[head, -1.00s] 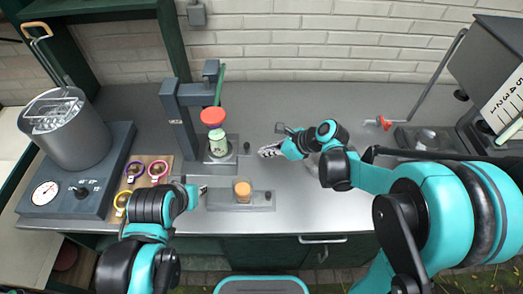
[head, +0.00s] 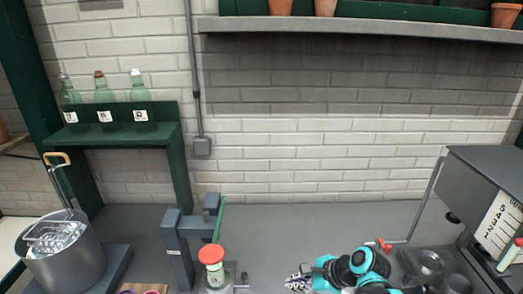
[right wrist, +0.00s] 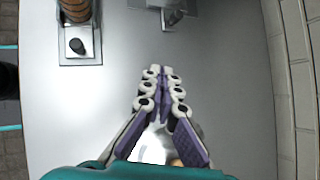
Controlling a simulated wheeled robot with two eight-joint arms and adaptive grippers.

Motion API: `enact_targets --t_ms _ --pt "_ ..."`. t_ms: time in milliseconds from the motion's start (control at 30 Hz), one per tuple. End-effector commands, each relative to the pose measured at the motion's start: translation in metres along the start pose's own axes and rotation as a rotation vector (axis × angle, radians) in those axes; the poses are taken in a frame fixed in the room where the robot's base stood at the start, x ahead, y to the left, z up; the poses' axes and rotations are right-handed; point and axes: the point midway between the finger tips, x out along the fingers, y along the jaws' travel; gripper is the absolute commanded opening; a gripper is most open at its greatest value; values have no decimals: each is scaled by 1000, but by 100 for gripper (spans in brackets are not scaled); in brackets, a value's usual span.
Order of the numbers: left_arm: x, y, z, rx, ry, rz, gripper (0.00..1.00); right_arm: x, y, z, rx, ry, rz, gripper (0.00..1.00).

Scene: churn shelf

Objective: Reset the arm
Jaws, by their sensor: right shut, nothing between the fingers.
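My right gripper (head: 292,283) is at the bottom of the head view, over the grey counter (head: 320,230), right of the jar with the red lid. In the right wrist view its fingers (right wrist: 155,72) are closed together with nothing between the tips. Behind the fingers, low in that view, a pale rounded thing is partly hidden; I cannot tell what it is. My right arm is cut off by the bottom edge of the head view. My left gripper and arm do not show.
A jar with a red lid (head: 211,255) stands by a dark press (head: 180,255). A metal pot (head: 62,258) is at left. A grey dispenser (head: 490,200) with a scale is at right. Bottles stand on a green shelf (head: 120,135). The counter's middle back is clear.

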Motion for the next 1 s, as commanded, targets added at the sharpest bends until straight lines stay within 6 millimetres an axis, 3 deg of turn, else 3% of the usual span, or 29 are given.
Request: enact_targets --t_ms 300,500,700,1000 --pt "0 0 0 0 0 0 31 -64 57 -34 -1131 407 26 0" --pt "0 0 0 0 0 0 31 -92 76 -55 -1673 603 157 0" --pt "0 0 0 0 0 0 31 -102 80 -62 -1871 674 230 0" --pt "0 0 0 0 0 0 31 -102 80 -62 -1878 675 232 0"
